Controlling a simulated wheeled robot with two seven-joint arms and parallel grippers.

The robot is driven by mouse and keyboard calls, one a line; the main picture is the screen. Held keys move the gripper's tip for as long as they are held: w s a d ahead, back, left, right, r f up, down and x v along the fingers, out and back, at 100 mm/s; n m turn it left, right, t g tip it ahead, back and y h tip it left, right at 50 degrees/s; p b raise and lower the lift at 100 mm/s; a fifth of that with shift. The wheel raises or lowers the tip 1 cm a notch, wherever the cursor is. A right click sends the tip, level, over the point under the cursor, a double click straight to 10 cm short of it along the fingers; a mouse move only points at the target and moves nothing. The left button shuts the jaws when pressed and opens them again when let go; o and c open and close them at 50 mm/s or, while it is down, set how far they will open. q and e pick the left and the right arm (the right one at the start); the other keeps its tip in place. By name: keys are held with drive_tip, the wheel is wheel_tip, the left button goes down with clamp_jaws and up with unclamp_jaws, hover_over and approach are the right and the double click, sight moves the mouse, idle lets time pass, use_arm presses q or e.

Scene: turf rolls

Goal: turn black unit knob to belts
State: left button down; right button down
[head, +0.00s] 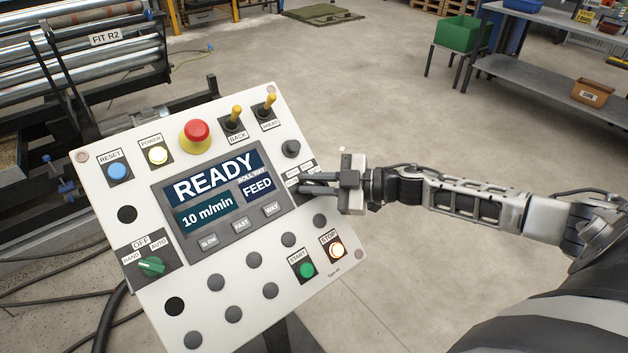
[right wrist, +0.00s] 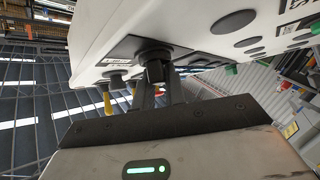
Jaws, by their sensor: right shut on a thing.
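The white control panel (head: 95,175) stands tilted, its screen (head: 215,190) reading READY, 10 m/min, ROLL WAY and FEED. The black unit knob (right wrist: 153,52) sits on a dark plate in the right wrist view, between the fingers of my right gripper (right wrist: 158,92). In the head view the right gripper (head: 305,185) reaches in from the right to the panel's right edge, its fingers shut on the knob. There the fingers hide most of the knob, and its small labels are too small to read, so I cannot tell its setting. My left gripper is out of view.
Close to the gripper are a dark round button (head: 291,148) and two yellow-tipped levers (head: 236,112). A red emergency button (head: 196,132), green selector (head: 152,267) and lit STOP button (head: 337,250) are on the panel. Roller machinery (head: 95,75) stands behind left.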

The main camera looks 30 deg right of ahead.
drive_tip(key=shift+d+f+n+g, duration=0.15)
drive_tip(key=shift+f+n+g, duration=0.15)
drive_tip(key=shift+n+g, duration=0.35)
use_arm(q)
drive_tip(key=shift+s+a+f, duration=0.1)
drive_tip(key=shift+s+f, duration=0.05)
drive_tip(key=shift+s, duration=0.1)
use_arm(e)
drive_tip(key=shift+n, duration=0.25)
drive_tip(key=c, duration=1.4)
unclamp_jaws()
drive_tip(key=shift+f, duration=0.1)
drive_tip(key=shift+c, duration=0.2)
drive_tip(key=shift+r, duration=0.2)
